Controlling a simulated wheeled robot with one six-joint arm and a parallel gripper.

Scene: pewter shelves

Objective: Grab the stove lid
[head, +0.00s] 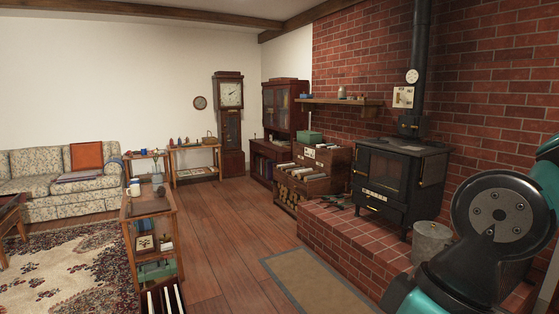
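The black stove (386,172) stands on a raised brick hearth at the right, against the brick wall. Its flat top (405,147) shows at a low angle, and I cannot make out a separate lid on it. Its front has a dark glass door and brass-coloured handles, and a black flue pipe (420,60) rises from it. My gripper is not in view; only part of my arm shows at the lower right, covering part of the hearth and wall.
A grey metal bucket (431,243) stands on the brick hearth (352,238), right of the stove. Small dark tools (334,202) lie left of it. A wooden cabinet with firewood (296,195) is further left. A mat (318,281) lies before the hearth; the wooden floor (235,235) is open.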

